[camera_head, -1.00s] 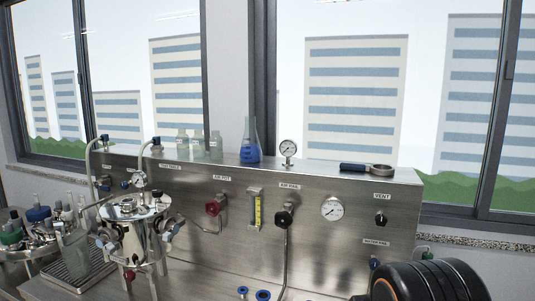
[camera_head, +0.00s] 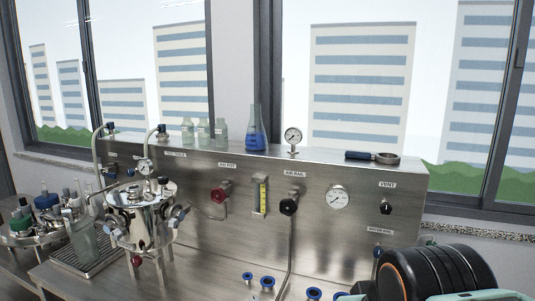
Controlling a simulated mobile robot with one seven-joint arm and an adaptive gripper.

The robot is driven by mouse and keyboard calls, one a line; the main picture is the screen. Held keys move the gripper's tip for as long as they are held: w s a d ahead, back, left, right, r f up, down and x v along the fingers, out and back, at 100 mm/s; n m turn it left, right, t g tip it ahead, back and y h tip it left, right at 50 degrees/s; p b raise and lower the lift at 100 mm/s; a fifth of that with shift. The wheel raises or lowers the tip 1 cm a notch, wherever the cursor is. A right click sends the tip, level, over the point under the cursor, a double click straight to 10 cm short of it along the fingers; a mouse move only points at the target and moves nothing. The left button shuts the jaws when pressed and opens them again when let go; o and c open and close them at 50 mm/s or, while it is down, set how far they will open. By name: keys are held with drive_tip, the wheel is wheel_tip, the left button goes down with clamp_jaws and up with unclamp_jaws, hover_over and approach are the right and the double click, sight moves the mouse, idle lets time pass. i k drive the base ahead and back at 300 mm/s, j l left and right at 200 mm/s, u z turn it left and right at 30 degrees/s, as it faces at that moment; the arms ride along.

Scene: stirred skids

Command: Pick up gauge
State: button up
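A small round gauge (camera_head: 293,136) with a white dial and metal rim stands upright on top of the steel panel, just right of a flask of blue liquid. A second gauge (camera_head: 338,197) is set in the panel's front face. A third small gauge (camera_head: 144,166) sits on the steel vessel at the left. My arm shows as a black rounded part at the lower right. My gripper's fingers are not in view.
The steel panel (camera_head: 262,170) carries small bottles (camera_head: 204,131), the blue flask (camera_head: 256,132) and a blue-handled ring tool (camera_head: 372,157) on its top ledge. Knobs and a pipe stick out of its front. The steel vessel (camera_head: 140,220) stands at the left. Blue-rimmed fittings (camera_head: 267,283) lie low in front.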

sight(293, 135)
drive_tip(key=j+z, duration=0.2)
drive_tip(key=z, duration=0.25)
drive_tip(key=i+j+z, duration=0.1)
drive_tip(key=z, duration=0.4)
drive_tip(key=k+j+z, duration=0.1)
drive_tip(key=j+z, duration=0.3)
drive_tip(key=j, duration=0.85)
drive_tip(key=k+j+z, duration=0.15)
drive_tip(key=j, duration=0.25)
